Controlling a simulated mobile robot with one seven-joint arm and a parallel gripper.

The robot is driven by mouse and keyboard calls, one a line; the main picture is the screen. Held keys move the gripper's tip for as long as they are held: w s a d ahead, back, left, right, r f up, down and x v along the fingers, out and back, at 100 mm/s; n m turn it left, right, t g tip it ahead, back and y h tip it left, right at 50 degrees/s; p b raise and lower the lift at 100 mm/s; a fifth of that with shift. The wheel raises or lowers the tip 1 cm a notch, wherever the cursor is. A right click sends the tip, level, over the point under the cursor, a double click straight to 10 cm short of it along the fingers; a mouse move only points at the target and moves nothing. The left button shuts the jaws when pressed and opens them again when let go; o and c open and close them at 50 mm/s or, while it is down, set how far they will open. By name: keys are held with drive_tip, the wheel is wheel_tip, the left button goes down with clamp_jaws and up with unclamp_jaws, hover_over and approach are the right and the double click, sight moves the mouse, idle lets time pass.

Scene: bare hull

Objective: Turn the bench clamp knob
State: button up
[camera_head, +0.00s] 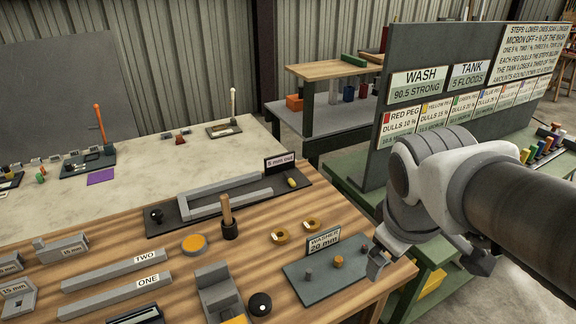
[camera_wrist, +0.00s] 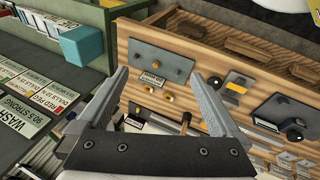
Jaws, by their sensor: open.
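A black round knob (camera_head: 260,303) sits on the wooden bench beside a grey clamp-like block (camera_head: 216,288); it looks like the bench clamp knob. In the wrist view the dark knob (camera_wrist: 215,82) shows next to the block with a yellow part (camera_wrist: 236,88). A second black knob (camera_head: 155,215) stands at the left end of a dark plate with a grey bar frame. My gripper (camera_head: 378,262) is at the bench's right edge, apart from both knobs. In the wrist view its fingers (camera_wrist: 164,72) are spread with nothing between them.
A washer plate (camera_head: 312,285) with small pegs lies between my gripper and the clamp. A wooden-handled tool (camera_head: 228,220) stands upright, near two yellow rings (camera_head: 281,237). Grey bars (camera_head: 115,272) lie left. A tall sign board (camera_head: 440,75) stands beside my arm.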

drive_tip(key=w+a+f+n+g+p, duration=0.1)
drive_tip(key=w+a+f+n+p, duration=0.1)
drive_tip(key=w+n, duration=0.5)
drive_tip(key=n+g+y+p, duration=0.25)
drive_tip(key=n+p, duration=0.35)
drive_tip(key=n, duration=2.4)
hover_over(259, 302)
wheel_tip(259, 302, down, 14)
drive_tip(key=shift+g+h, duration=0.35)
drive_tip(key=shift+h, duration=0.1)
wheel_tip(259, 302, down, 16)
drive_tip(key=shift+f, duration=0.15)
drive_tip(key=c, duration=1.3)
drive_tip(key=shift+b, duration=0.3)
